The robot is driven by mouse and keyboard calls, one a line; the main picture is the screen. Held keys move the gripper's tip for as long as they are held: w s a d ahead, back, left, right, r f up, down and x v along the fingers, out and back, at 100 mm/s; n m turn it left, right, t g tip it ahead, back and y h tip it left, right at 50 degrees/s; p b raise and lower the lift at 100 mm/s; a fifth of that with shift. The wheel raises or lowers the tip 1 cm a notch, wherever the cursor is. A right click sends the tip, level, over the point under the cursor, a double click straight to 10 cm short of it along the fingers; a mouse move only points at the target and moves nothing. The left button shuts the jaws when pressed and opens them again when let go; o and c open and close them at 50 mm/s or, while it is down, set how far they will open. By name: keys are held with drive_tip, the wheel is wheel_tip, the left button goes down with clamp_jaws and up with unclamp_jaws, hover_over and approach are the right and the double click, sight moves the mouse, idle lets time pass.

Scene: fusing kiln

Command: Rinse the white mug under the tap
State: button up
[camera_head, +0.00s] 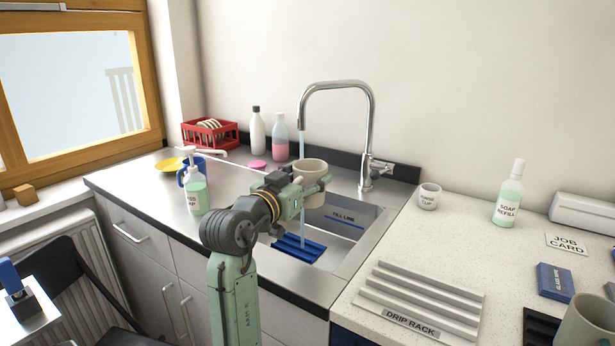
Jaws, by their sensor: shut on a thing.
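My gripper (306,190) is shut on the white mug (311,170), a cream-white cup held above the sink basin (345,215). The mug looks about upright, with its opening up. The chrome tap (370,120) arches over from behind, and its spout (302,112) points down above the mug's left side. A pale bluish stream of water (302,145) runs from the spout to the mug. A thin streak also shows below the mug; I cannot tell whether it falls from the mug or passes beside it. The mug's inside is mostly hidden.
A blue ribbed mat (299,248) lies in the basin. Left of the sink stand a soap pump bottle (195,188), a blue mug, a red rack (210,133) and two bottles. On the right counter are a small cup (429,197), a drip rack (420,300) with empty grooves and a refill bottle (508,195).

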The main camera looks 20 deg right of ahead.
drive_tip(key=w+d+f, duration=0.1)
drive_tip(key=w+f, duration=0.1)
drive_tip(key=w, duration=1.1)
drive_tip(key=shift+d+f+b, duration=0.15)
drive_tip(key=shift+f+b, duration=0.15)
drive_tip(key=shift+b, duration=0.1)
drive_tip(key=shift+d, duration=0.15)
idle(0.3)
drive_tip(key=shift+d, duration=0.45)
drive_tip(key=shift+a, duration=0.2)
drive_tip(key=shift+a, duration=0.4)
drive_tip(key=shift+d, duration=0.15)
drive_tip(key=shift+d, duration=0.45)
